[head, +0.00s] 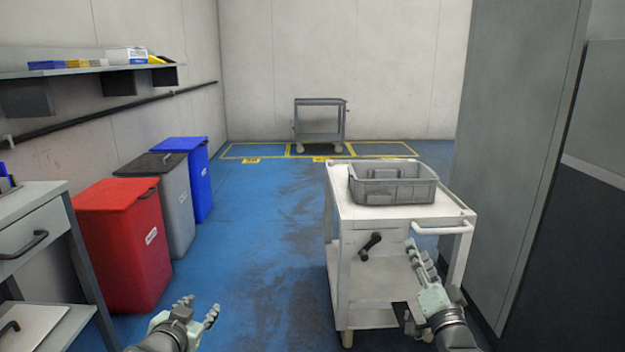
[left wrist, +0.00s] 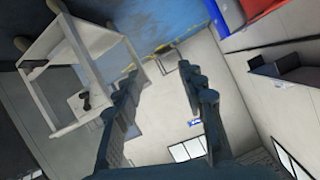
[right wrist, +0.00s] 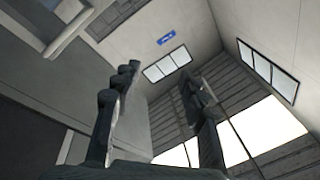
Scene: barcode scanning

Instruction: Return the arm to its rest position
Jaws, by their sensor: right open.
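My left gripper (head: 198,307) is low in the head view, over the blue floor left of the white cart. In the left wrist view its fingers (left wrist: 165,90) stand apart with nothing between them. My right gripper (head: 416,275) is in front of the white cart (head: 400,217), near its right side. In the right wrist view its fingers (right wrist: 160,95) are spread and empty. Whether the right hand touches the cart cannot be told.
A grey bin (head: 393,191) stands on the cart; a black handle-shaped object (head: 371,245) shows at its front. Red (head: 122,245), grey (head: 165,200) and blue (head: 197,180) bins line the left, behind a workbench (head: 30,233). A grey cabinet (head: 520,130) stands right. The middle floor is clear.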

